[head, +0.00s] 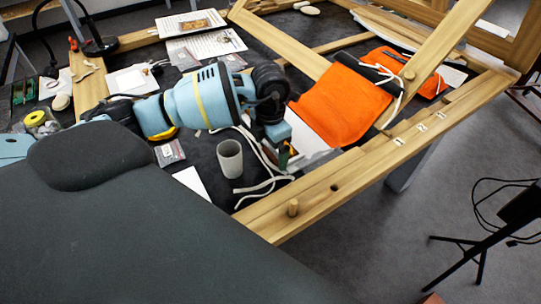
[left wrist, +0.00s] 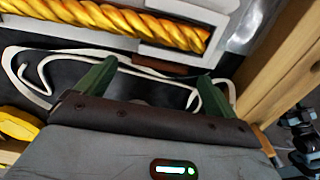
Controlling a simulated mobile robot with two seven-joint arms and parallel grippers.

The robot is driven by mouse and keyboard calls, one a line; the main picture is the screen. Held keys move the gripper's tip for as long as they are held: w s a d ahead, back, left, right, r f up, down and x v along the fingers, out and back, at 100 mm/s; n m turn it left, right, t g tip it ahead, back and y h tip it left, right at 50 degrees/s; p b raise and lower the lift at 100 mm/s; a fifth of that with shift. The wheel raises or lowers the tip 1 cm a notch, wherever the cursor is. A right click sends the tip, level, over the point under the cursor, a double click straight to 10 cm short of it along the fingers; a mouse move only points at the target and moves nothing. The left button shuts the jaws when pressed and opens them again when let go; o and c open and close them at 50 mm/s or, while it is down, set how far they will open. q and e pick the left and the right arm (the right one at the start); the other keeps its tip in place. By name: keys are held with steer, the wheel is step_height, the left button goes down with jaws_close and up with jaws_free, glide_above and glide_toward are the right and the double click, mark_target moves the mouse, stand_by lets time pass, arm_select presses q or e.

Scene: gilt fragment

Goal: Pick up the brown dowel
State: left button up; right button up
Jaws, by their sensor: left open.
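My left gripper (head: 285,156) points down beside the near wooden beam, partly hidden by its own wrist. In the left wrist view the gripper (left wrist: 156,72) is open, its two green fingers apart with nothing held between them. A short dark reddish-brown piece (left wrist: 158,65) lies just beyond and between the fingertips; I cannot tell whether it is the dowel. My right gripper is not in view.
A gilt twisted fragment (left wrist: 140,22) lies in pale packing beyond the fingers. White cord (left wrist: 40,62) loops around them. A grey cup (head: 230,160) stands close left of the gripper. An orange pouch (head: 342,103) lies behind it. A wooden beam (left wrist: 280,62) borders the right side.

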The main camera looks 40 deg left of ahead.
mark_target(269, 156)
arm_select(q)
steer(key=shift+f, duration=0.8)
steer(key=shift+c, duration=0.2)
steer(key=c, duration=1.1)
steer(key=shift+r, duration=0.15)
step_height(269, 156, up, 10)
steer(key=shift+s, duration=0.1)
